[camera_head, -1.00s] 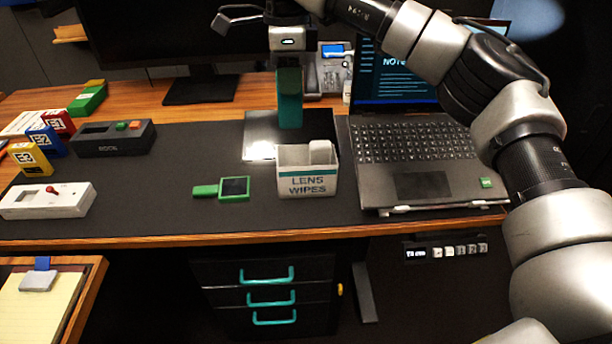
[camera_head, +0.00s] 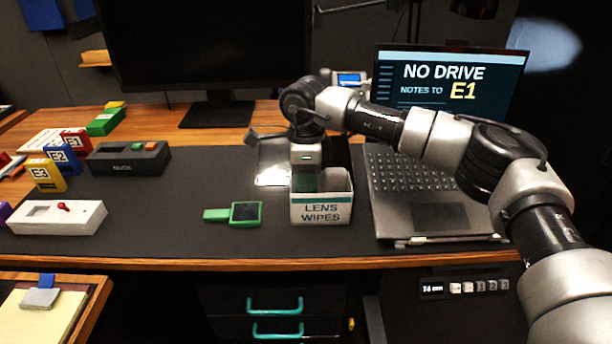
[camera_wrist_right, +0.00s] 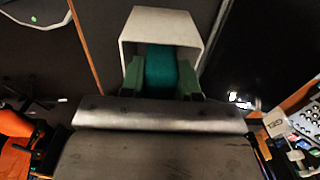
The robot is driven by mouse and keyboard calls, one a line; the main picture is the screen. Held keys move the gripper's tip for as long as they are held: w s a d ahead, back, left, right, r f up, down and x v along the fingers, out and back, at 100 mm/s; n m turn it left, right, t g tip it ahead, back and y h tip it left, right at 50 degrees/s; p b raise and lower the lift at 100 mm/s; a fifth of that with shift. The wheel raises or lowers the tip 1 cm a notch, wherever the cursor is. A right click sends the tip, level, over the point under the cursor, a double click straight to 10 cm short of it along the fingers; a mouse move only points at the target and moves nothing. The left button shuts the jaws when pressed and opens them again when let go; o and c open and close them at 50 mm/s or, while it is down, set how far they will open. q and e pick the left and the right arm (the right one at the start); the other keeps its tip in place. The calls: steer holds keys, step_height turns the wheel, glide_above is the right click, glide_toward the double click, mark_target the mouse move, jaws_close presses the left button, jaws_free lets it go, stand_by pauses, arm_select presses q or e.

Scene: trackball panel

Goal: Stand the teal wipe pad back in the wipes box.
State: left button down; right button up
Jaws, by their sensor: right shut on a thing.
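The white wipes box (camera_head: 321,213), labelled "LENS WIPES", stands on the dark desk mat. My right gripper (camera_head: 306,182) points down at the box's left side, shut on the teal wipe pad (camera_wrist_right: 162,70). In the right wrist view the pad sits between the two fingers of the gripper (camera_wrist_right: 160,80), and the box (camera_wrist_right: 165,22) frames it on three sides. The pad's lower part is hidden by the box front in the head view, so I cannot tell whether it touches the bottom. My left gripper is not in view.
A green gadget with a dark screen (camera_head: 246,213) lies left of the box. The open laptop (camera_head: 420,215) stands close on the right. A dark device with buttons (camera_head: 128,158) and a white switch unit (camera_head: 57,217) are farther left. The mat in front is clear.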

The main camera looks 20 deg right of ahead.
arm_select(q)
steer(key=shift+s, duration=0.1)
arm_select(e)
steer(key=o, duration=0.6)
steer(key=shift+c, duration=0.2)
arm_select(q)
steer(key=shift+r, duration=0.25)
arm_select(e)
steer(key=shift+o, duration=0.4)
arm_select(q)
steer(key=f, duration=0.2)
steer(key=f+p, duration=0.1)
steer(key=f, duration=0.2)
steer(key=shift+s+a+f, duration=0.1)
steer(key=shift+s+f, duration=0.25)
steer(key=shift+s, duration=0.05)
arm_select(e)
step_height(320, 180, up, 12)
steer(key=shift+a+r, duration=0.1)
